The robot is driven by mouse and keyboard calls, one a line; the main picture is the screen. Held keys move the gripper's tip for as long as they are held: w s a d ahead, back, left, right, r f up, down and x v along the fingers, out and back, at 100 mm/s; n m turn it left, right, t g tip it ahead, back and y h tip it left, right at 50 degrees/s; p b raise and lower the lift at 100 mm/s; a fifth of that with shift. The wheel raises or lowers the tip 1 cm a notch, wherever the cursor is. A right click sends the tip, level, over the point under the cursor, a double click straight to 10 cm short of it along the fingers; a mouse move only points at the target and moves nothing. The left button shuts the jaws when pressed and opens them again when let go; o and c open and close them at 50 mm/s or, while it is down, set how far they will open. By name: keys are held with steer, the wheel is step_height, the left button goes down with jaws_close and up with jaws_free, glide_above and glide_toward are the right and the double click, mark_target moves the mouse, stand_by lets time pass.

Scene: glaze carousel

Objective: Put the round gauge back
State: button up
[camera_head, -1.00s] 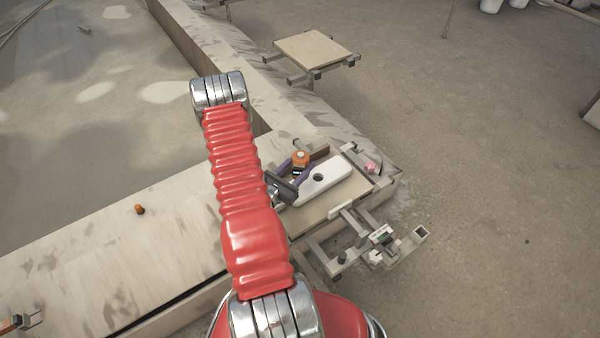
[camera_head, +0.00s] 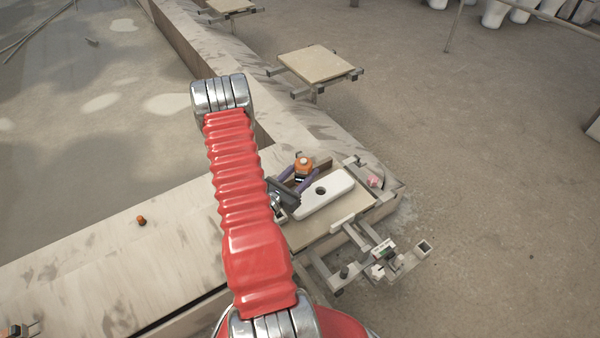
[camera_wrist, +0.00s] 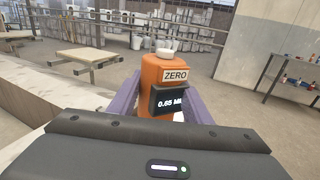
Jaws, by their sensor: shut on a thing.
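The round gauge (camera_head: 303,164) is an orange cylinder with a white top. In the wrist view the gauge (camera_wrist: 167,72) is upright, with a "ZERO" label and a dark display reading about 0.65. My gripper (camera_head: 299,177) is shut on it, with a purple finger on each side; the gripper also shows in the wrist view (camera_wrist: 160,100). A white slab with a round hole (camera_head: 336,187) lies on a pale board, just right of and nearer than the gauge. I cannot tell whether the gauge's underside touches anything.
The pale board (camera_head: 306,232) has metal rails around it, and a pink piece (camera_head: 375,181) sits at its right corner. A small fixture (camera_head: 385,255) sticks out in front. An orange knob (camera_head: 141,220) stands on the low wall at left. Another board (camera_head: 316,65) stands behind.

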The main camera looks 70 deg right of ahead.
steer(key=w+a+r+n+t, duration=0.1)
steer(key=w+a+n+t, duration=0.25)
steer(key=w+a, duration=0.55)
steer(key=w+a+r+n+t, duration=0.15)
steer(key=w+a+t, duration=0.3)
steer(key=w, duration=0.75)
steer(key=w+a+r+n+t, duration=0.1)
steer(key=w+a+n+t, duration=0.2)
steer(key=w+a+t, duration=0.55)
steer(key=w+a+r+n+t+y, duration=0.1)
steer(key=w+a, duration=0.3)
steer(key=a, duration=0.6)
steer(key=w+a+r+n+t+y, duration=0.1)
steer(key=w+a+n+y, duration=0.3)
steer(key=a, duration=0.7)
steer(key=w+a+r+n+t+y, duration=0.1)
steer(key=w+a+n+t+y, duration=0.2)
steer(key=a, duration=0.8)
steer(key=shift+w+t, duration=0.35)
steer(key=shift+w, duration=0.5)
steer(key=shift+s, duration=0.15)
